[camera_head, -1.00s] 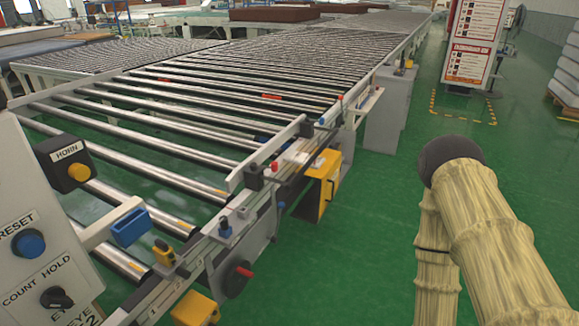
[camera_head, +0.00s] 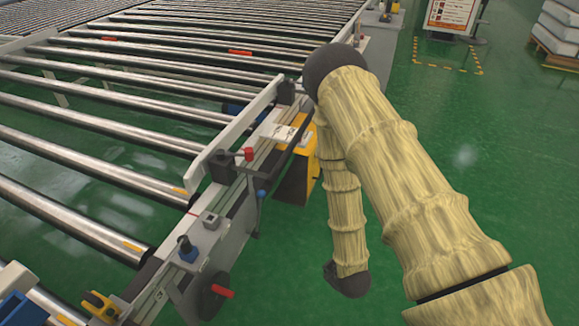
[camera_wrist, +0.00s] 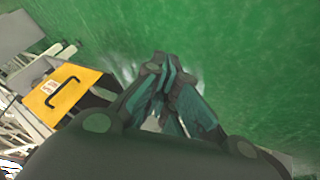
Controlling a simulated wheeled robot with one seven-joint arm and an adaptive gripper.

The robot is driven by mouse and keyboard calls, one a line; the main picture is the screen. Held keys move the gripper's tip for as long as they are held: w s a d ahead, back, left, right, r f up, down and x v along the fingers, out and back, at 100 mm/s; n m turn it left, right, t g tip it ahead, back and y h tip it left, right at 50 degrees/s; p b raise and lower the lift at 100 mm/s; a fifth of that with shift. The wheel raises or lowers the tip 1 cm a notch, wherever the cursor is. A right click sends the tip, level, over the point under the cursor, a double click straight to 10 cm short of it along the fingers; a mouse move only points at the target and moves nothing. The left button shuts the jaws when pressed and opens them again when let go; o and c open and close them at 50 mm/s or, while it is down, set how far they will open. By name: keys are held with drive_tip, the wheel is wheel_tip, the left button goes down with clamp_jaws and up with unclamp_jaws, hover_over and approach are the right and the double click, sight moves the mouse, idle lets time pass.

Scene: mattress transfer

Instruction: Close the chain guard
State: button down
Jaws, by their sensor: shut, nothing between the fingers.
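A yellow panel (camera_wrist: 62,95) with a black handle and a small white warning label shows at the left of the wrist view; I take it to be the chain guard. In the head view, a yellow housing (camera_head: 294,178) stands at the conveyor's side, partly covered by my arm. I cannot tell how far the guard is open. My gripper (camera_wrist: 163,68) is shut and empty, over the green floor to the right of the panel and apart from it. In the head view my gripper cannot be made out.
Green floor (camera_head: 460,190) is clear at right.

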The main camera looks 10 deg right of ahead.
sight(307, 155)
drive_tip(key=w+a+r+n+t+y+b, duration=0.1)
drive_tip(key=w+r+n+t+b, duration=0.2)
drive_tip(key=w, duration=1.1)
drive_tip(key=w+a+r+n+t+y+b, duration=0.1)
drive_tip(key=w+r+n+t+b, duration=0.2)
drive_tip(key=w, duration=1.1)
drive_tip(key=w+a+r+n+t+y+b, duration=0.1)
drive_tip(key=w+r+n+t+b, duration=0.2)
drive_tip(key=w, duration=1.1)
drive_tip(key=shift+a+r+n+t+y, duration=0.3)
drive_tip(key=shift+r+n+t, duration=0.5)
drive_tip(key=shift+r+n, duration=1.25)
drive_tip(key=shift+w+d+f+n, duration=0.1)
drive_tip(key=shift+f+n, duration=0.15)
drive_tip(key=shift+f, duration=0.05)
